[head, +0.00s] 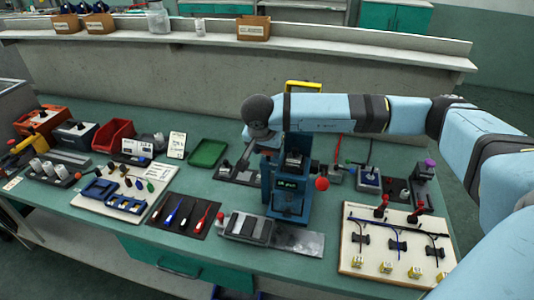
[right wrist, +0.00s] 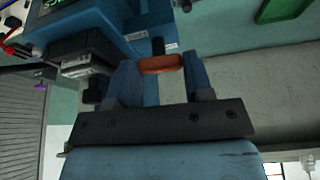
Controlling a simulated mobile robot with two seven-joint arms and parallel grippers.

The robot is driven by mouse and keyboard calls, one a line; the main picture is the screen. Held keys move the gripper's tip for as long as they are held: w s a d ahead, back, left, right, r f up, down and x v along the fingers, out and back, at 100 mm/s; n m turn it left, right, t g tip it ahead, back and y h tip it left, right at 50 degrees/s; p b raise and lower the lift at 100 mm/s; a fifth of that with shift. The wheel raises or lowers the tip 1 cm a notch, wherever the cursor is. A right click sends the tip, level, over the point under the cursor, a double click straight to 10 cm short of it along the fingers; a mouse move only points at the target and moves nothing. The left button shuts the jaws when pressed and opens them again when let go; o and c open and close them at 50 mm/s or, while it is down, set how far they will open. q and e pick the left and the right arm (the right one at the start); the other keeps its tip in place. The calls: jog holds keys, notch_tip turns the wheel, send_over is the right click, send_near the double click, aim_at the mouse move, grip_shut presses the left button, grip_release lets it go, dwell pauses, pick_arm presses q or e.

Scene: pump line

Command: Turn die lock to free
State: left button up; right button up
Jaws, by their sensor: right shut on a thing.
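The blue press (head: 288,185) stands upright at the middle of the bench, with a small lit green display on its front and a red ball knob (head: 322,183) at its right side. In the right wrist view, my right gripper (right wrist: 162,72) is shut on an orange lever (right wrist: 160,64) on the blue press body (right wrist: 100,30). The lever lies crosswise between the two fingers, beside a black pin and small white labels (right wrist: 170,46). I take it for the die lock; the label text is too small to read. In the head view my wrist hides this spot. My left gripper is not in view.
A lever board (head: 395,250) with red-knobbed levers lies front right. A grey fixture on a metal plate (head: 300,240) and a screwdriver mat (head: 185,215) lie in front. A low wall runs behind the bench.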

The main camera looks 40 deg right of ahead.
jog(key=shift+n, duration=0.5)
jog(key=o, duration=0.9)
